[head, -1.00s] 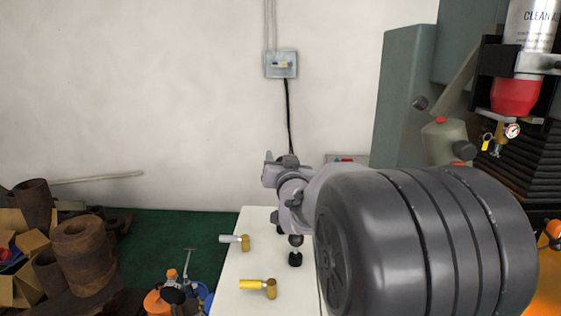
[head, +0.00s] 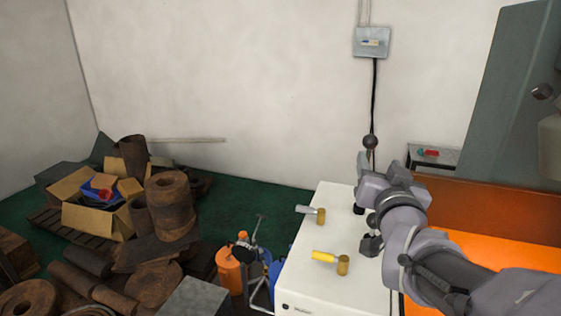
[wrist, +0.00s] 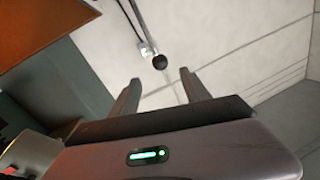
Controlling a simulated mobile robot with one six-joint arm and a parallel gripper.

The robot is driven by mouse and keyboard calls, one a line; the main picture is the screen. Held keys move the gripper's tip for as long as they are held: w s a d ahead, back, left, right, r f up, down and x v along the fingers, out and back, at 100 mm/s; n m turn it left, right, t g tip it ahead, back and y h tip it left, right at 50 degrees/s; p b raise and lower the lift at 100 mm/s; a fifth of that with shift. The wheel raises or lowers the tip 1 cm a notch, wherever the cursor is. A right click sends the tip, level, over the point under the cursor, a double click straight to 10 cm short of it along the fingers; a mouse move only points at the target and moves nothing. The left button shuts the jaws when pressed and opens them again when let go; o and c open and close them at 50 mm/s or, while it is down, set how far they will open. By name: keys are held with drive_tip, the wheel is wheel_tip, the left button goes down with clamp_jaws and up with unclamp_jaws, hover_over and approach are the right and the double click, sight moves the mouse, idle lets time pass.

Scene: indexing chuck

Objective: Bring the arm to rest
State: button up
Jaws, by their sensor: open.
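My arm (head: 405,225) reaches in from the lower right in the head view, bent above the white cabinet top. My gripper (wrist: 160,80) shows in the wrist view with its two fingers apart and nothing between them. A dark round knob (wrist: 159,62) is seen beyond the gap between the fingertips; it also shows in the head view (head: 370,142) just above the wrist. In the head view the fingertips are hard to make out, partly hidden by the wrist.
A grey-green machine column (head: 505,95) stands at right. Rusty pipes (head: 170,205) and boxes fill the left floor.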

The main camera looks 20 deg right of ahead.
drive_tip(key=shift+v, duration=1.25)
drive_tip(key=s+a+f+n+g+y, duration=0.1)
drive_tip(key=s+a+f+g+y, duration=0.3)
drive_tip(key=a, duration=0.4)
drive_tip(key=s+a+f+n+g+y, duration=0.1)
drive_tip(key=s+a+f+g+y, duration=0.2)
drive_tip(key=s+a, duration=0.45)
drive_tip(key=s+a+f+n+g+y, duration=0.25)
drive_tip(key=a+f, duration=0.35)
drive_tip(key=a, duration=0.3)
wheel_tip(320, 180, down, 15)
drive_tip(key=s+m+b, duration=0.1)
drive_tip(key=s+b, duration=0.1)
drive_tip(key=b, duration=0.9)
drive_tip(key=shift+s+d+g+b, duration=0.2)
drive_tip(key=shift+g+b, duration=0.15)
drive_tip(key=shift+g, duration=0.1)
